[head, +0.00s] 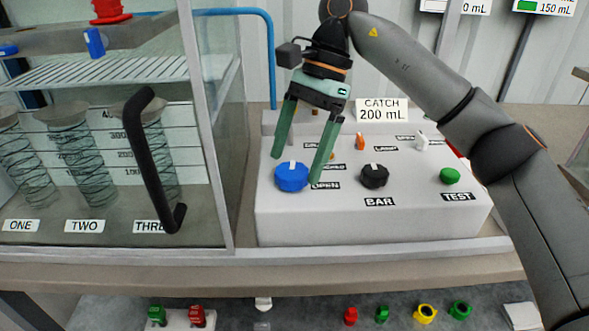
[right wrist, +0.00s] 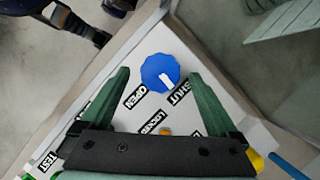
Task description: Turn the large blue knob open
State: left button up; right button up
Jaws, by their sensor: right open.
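The large blue knob (head: 291,177) sits at the left front of the white control panel. In the right wrist view the knob (right wrist: 157,68) has a white pointer mark that lies between the OPEN and SHUT labels, nearer SHUT. The OPEN label (head: 325,186) is to the knob's right in the head view. My right gripper (head: 296,168) points down over the knob with its green fingers open, one on either side. In the right wrist view the gripper (right wrist: 154,67) shows gaps between both fingers and the knob. My left gripper is out of view.
A black knob (head: 374,176) and green button (head: 449,176) are to the right on the panel (head: 330,225). Small orange (head: 360,142) and white (head: 422,141) switches stand behind. A glass cabinet with a black handle (head: 150,160) is close on the left.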

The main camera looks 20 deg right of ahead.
jog(key=shift+s+a+f, duration=0.1)
jog(key=shift+a+f, duration=0.1)
jog(key=shift+f, duration=0.45)
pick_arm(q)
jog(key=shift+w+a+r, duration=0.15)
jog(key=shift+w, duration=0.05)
pick_arm(e)
jog(key=shift+f, duration=0.1)
jog(key=shift+c, duration=0.3)
jog(key=c, duration=1.2)
jog(key=shift+c, duration=0.5)
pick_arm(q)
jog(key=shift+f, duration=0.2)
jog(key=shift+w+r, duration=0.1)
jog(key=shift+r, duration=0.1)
